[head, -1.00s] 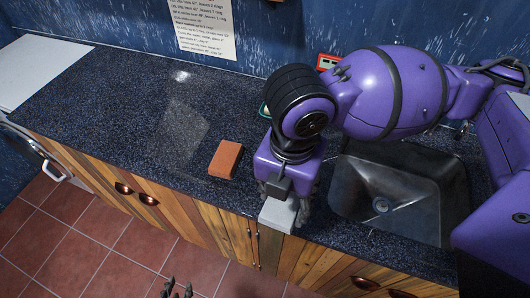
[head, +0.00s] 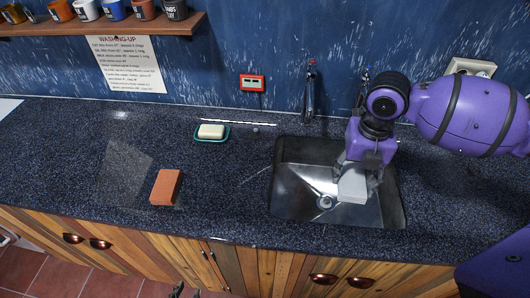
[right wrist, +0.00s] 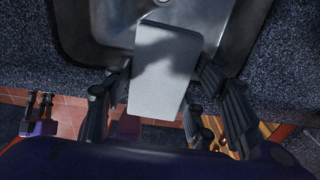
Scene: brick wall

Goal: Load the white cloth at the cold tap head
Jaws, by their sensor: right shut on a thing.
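The white cloth (head: 352,187) is a pale, flat folded block in the head view, held over the sink by my right gripper (head: 360,180). In the right wrist view the cloth (right wrist: 163,75) lies between the dark fingers of the same gripper (right wrist: 158,95). The cold tap (head: 364,80), with a blue mark at its top, stands at the wall behind the sink. My right arm partly hides it. My left gripper (head: 182,291) shows only as fingertips at the bottom edge of the head view, apart and empty.
The steel sink (head: 290,190) lies below the cloth. A red-topped tap (head: 310,92) stands left of the cold tap. A soap bar (head: 211,131) in a green dish and a brick-red block (head: 165,187) sit on the counter (head: 60,160). A mug shelf (head: 110,28) hangs upper left.

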